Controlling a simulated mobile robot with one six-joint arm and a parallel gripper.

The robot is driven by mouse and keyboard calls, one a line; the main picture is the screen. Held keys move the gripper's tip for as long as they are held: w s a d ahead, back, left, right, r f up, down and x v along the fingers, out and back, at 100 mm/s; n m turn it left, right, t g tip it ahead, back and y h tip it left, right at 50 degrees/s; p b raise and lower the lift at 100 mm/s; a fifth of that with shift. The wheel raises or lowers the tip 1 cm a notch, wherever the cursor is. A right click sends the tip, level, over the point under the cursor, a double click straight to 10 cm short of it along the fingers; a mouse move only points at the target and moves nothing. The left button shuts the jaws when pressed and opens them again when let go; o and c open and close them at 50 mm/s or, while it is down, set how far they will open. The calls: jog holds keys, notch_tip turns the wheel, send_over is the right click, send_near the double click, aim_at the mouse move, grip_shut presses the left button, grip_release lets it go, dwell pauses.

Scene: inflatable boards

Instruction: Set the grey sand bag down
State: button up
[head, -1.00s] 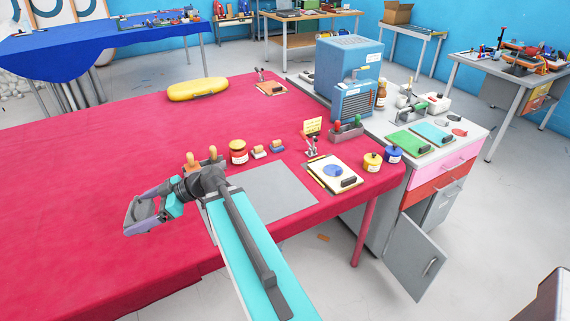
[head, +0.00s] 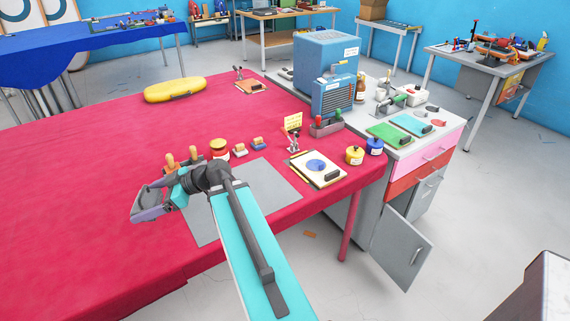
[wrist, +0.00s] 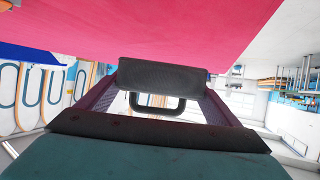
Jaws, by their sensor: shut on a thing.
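My gripper (head: 150,207) is over the left part of the red-covered table (head: 90,215), left of the grey mat. In the wrist view my gripper (wrist: 160,97) has its two mauve fingers on either side of a dark grey block-like thing with a black loop handle, which I take to be the grey sand bag (wrist: 165,76). It is gripped between the fingers. In the head view the bag is small and mostly hidden by my gripper. The red cloth fills the top of the wrist view, and I cannot tell whether the bag touches it.
A grey mat (head: 275,188) lies by the table's front edge, partly under my arm. Wooden-handled tools, jars and a clipboard (head: 317,168) stand near it. A yellow pouch (head: 175,90) lies farther back. The left of the table is clear. A cabinet door (head: 402,248) hangs open at right.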

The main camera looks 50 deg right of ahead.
jog(key=s+d+f+m+t+h+b, duration=0.1)
jog(key=s+d+m+h+b, duration=0.15)
jog(key=d, duration=0.75)
jog(key=s+d+f+m+t+h+b, duration=0.15)
jog(key=s+d, duration=0.25)
jog(key=d, duration=0.6)
jog(key=s+d+m+t+h+b, duration=0.1)
jog(key=s+d+m+h+b, duration=0.2)
jog(key=d, duration=0.7)
jog(key=s+d+f+m+h+b, duration=0.1)
jog(key=s+d+m+h+b, duration=0.2)
jog(key=s+d, duration=1.8)
jog(key=s+m+h, duration=0.1)
jog(key=m+h, duration=0.1)
jog(key=h, duration=0.1)
jog(key=shift+f+m+h, duration=0.3)
jog(key=shift+f+h, duration=0.1)
jog(key=w+d+p, duration=0.1)
jog(key=w+d, duration=0.1)
jog(key=w, duration=0.2)
jog(key=w+d+f+p, duration=0.1)
jog(key=w+d, duration=0.2)
jog(key=w, duration=0.1)
jog(key=w+d, duration=0.3)
jog(key=w, duration=0.1)
jog(key=shift+d+f+p, duration=0.2)
jog(key=shift+d+p, duration=0.05)
jog(key=shift+p, duration=0.15)
